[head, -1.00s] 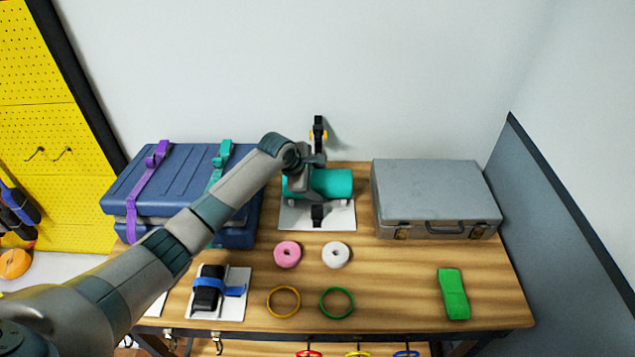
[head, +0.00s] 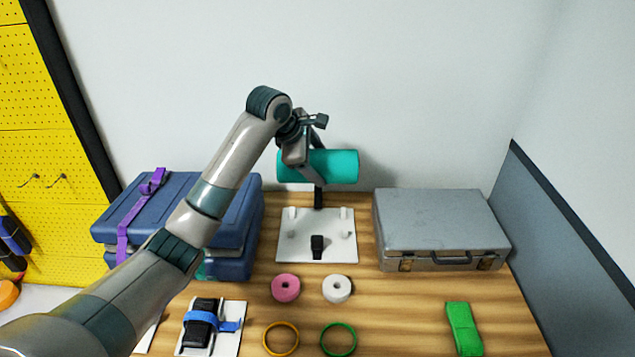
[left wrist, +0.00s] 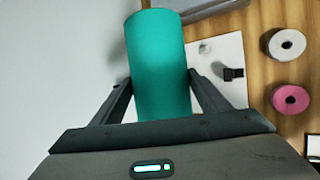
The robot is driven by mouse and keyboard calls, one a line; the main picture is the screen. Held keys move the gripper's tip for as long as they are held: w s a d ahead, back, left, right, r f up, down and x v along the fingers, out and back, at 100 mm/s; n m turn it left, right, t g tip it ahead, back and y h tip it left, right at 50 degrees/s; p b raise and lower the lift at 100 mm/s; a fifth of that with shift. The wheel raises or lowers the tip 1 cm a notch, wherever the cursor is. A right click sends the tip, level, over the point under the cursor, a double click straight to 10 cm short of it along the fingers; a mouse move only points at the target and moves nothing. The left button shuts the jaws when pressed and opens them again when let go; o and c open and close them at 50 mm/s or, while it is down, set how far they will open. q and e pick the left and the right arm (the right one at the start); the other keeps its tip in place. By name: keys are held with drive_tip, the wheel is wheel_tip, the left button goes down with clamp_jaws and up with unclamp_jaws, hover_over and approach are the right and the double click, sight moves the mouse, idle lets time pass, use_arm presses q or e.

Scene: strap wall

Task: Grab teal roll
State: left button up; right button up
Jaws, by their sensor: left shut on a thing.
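The teal roll (head: 335,167) is a thick cylinder, held level in the air above the white base plate (head: 300,250) in the head view. My left gripper (head: 312,172) reaches down to it from the left and is shut on it. In the left wrist view the roll (left wrist: 158,60) sits between the two fingers of the left gripper (left wrist: 160,95), with the white plate beyond it. The gripper hides part of the roll in the head view. My right gripper is not in view.
A blue case (head: 235,225) with a purple strap (head: 130,215) stands left, a grey case (head: 440,225) right. A pink roll (head: 286,288), a white roll (head: 337,289), an orange ring (head: 265,341), a green ring (head: 322,344) and a green strap (head: 463,328) lie in front.

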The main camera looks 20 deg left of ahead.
use_arm(q)
drive_tip(key=shift+r, duration=0.65)
